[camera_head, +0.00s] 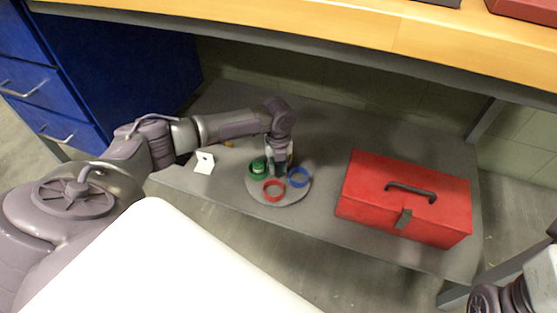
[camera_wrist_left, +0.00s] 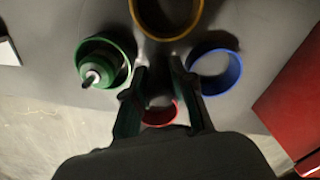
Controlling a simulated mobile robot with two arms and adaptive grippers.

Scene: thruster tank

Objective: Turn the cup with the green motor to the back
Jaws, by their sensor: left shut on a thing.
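A round grey turntable (camera_head: 295,191) carries a green cup (camera_head: 251,174), a red cup (camera_head: 274,197) and a blue cup (camera_head: 307,178). The green motor (camera_head: 259,166) stands in the green cup at the left, and its shaft also shows in the left wrist view (camera_wrist_left: 94,76). A yellow cup (camera_wrist_left: 166,38) shows at the top of that view, opposite the red one. My left gripper (camera_wrist_left: 163,70) reaches down amid the cups, shut on the turntable's middle part, which its fingers mostly hide.
A red toolbox (camera_head: 365,190) stands right of the turntable on the grey shelf (camera_head: 230,106). A small white piece (camera_head: 204,163) lies to the left, near a small orange thing (camera_head: 229,143). The wooden tabletop (camera_head: 330,25) hangs above. Blue drawers (camera_head: 50,90) stand at the left.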

